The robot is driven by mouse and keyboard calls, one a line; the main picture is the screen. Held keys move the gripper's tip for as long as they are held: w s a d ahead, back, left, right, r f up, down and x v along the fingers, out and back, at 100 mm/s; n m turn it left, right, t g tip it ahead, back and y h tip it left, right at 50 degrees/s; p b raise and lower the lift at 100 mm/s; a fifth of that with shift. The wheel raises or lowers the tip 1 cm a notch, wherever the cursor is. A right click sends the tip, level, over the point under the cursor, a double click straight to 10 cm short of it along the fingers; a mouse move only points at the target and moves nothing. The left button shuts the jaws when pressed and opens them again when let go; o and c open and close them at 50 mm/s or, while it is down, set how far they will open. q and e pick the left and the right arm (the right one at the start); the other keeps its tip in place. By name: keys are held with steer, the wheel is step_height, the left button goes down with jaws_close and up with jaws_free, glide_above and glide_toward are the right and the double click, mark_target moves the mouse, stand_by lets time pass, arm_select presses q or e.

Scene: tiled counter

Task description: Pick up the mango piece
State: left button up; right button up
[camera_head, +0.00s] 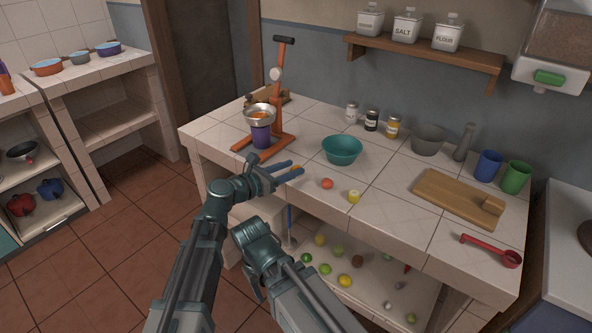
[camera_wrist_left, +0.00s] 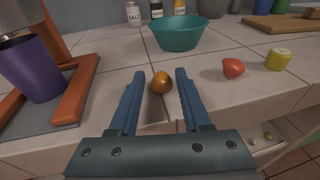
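A small round orange piece, which I take for the mango piece (camera_wrist_left: 160,82), lies on the tiled counter near its front edge. In the wrist view it sits between the fingertips of my left gripper (camera_wrist_left: 160,85), with a gap on each side. My left gripper (camera_head: 290,170) is open at the counter's front edge in the head view. There the orange piece (camera_head: 296,168) is mostly hidden by the fingers.
A red piece (camera_head: 327,183) and a yellow piece (camera_head: 354,197) lie to the right. A teal bowl (camera_head: 342,150) stands behind. An orange press stand (camera_head: 275,145) with a purple cup (camera_head: 261,134) is at the left. A cutting board (camera_head: 455,197) lies farther right.

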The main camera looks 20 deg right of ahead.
arm_select(q)
jaws_close()
steer(key=shift+r, duration=0.15)
step_height(320, 180, up, 10)
steer(key=p, duration=1)
